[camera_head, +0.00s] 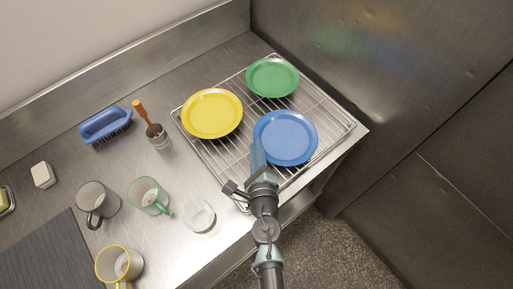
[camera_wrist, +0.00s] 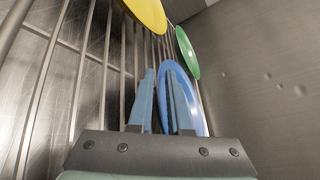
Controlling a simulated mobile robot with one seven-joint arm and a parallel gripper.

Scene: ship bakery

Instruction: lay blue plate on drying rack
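The blue plate (camera_head: 286,138) lies over the front right part of the wire drying rack (camera_head: 331,110), and looks flat on it. The plate also shows nearly edge-on in the wrist view (camera_wrist: 190,87). My gripper (camera_head: 257,153) is at the plate's lower left rim, low over the rack. In the wrist view its two blue fingers (camera_wrist: 160,76) stand apart with a gap between them. Part of the plate shows behind the right finger. Whether a finger touches the rim, I cannot tell.
A yellow plate (camera_head: 212,113) and a green plate (camera_head: 272,77) lie on the rack. A steel wall (camera_head: 400,50) rises close on the right.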

